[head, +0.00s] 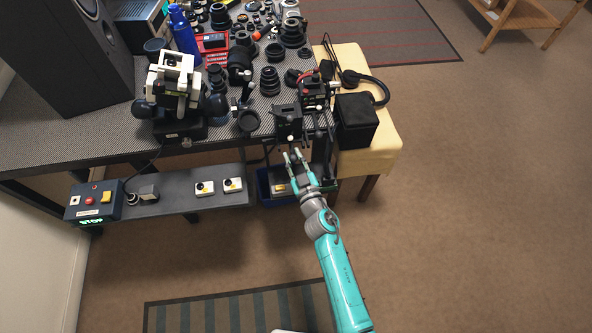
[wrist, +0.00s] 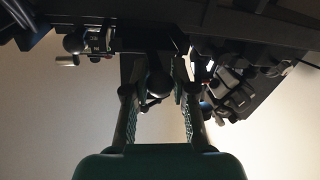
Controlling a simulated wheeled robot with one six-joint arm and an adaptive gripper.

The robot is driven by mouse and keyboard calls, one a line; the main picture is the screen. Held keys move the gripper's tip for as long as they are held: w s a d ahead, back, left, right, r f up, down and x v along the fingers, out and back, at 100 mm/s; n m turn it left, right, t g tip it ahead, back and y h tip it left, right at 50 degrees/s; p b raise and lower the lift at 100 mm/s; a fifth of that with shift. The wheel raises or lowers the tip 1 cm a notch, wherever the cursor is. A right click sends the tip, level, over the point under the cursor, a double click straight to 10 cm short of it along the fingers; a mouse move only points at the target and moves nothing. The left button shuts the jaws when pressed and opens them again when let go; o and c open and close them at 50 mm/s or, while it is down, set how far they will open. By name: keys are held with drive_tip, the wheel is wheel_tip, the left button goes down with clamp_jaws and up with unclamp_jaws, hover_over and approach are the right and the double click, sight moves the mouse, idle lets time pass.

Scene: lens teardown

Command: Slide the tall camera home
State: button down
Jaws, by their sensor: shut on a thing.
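My gripper (head: 294,154) is at the table's front edge, just below a black boxy camera body (head: 288,120). A taller black camera rig (head: 315,92) with red parts stands to its right; I cannot tell for sure which one is the tall camera. In the wrist view my gripper's two fingers (wrist: 156,92) stand on either side of a dark round knob (wrist: 157,82) under a black part, and are shut on it. The parts above are dark and their joints are hard to make out.
The table (head: 75,135) is crowded with lenses. A black box (head: 356,120) sits on a yellow-topped stand (head: 388,150) at the right. Below is a shelf (head: 170,203) with a control box (head: 93,203) reading STOP, and a blue bin (head: 263,187). The floor at right is clear.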

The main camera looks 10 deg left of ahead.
sight(292, 149)
drive_tip(key=shift+d+x, duration=0.25)
drive_tip(key=shift+x, duration=1.35)
drive_tip(key=shift+w, duration=0.15)
drive_tip(key=c, duration=0.9)
unclamp_jaws()
drive_tip(key=shift+c, duration=0.2)
drive_tip(key=v, duration=0.8)
